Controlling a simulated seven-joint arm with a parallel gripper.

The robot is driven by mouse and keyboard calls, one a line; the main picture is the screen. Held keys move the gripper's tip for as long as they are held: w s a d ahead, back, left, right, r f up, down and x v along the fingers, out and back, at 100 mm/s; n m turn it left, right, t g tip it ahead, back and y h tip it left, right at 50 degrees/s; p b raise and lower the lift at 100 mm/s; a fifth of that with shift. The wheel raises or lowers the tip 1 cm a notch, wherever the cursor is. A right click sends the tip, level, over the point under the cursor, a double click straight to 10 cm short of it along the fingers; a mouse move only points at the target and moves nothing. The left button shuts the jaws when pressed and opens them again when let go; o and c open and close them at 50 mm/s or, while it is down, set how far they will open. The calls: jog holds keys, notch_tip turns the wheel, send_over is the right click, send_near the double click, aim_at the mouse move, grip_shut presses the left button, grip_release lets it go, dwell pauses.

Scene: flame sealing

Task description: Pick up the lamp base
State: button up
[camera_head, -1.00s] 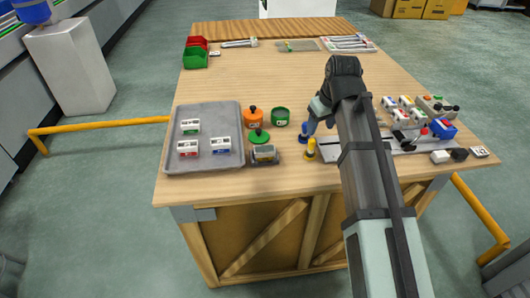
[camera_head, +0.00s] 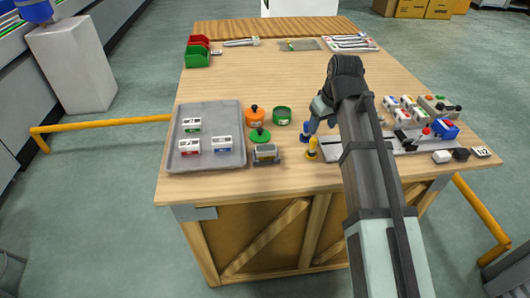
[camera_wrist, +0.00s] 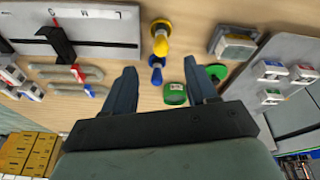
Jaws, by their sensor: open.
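No part is plainly marked as the lamp base, so I cannot tell which it is. A small green open pot (camera_head: 281,115) stands left of my gripper; it also shows in the wrist view (camera_wrist: 175,94) just ahead of the gap between my fingers. A green knobbed disc (camera_head: 260,136) and an orange pot with a black knob (camera_head: 254,117) are near it. A yellow knobbed piece (camera_head: 312,152) and a blue one (camera_wrist: 156,68) stand close together by the gripper. My gripper (camera_wrist: 160,82) is open, with nothing between its fingers; the arm partly hides it in the head view.
A grey tray (camera_head: 230,110) with small labelled blocks lies at left, a grey boxy unit (camera_head: 266,155) beside it. A plate with fixtures (camera_head: 405,143) and blocks (camera_head: 405,102) lies at right. Red and green bins (camera_head: 197,57) stand at the back. The table's middle back is clear.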

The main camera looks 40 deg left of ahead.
jog(key=shift+o, duration=1.4)
jog(key=r+n+g+h, duration=0.1)
jog(key=n+g+h, duration=0.1)
jog(key=n, duration=1.3)
send_over(266, 148)
jog(key=f, duration=0.8)
jog(key=shift+a, duration=0.25)
jog(key=shift+d+f, duration=0.2)
jog(key=shift+f, duration=2.45)
jog(key=c, duration=1.1)
jog(key=shift+o, duration=0.2)
jog(key=shift+r, duration=0.1)
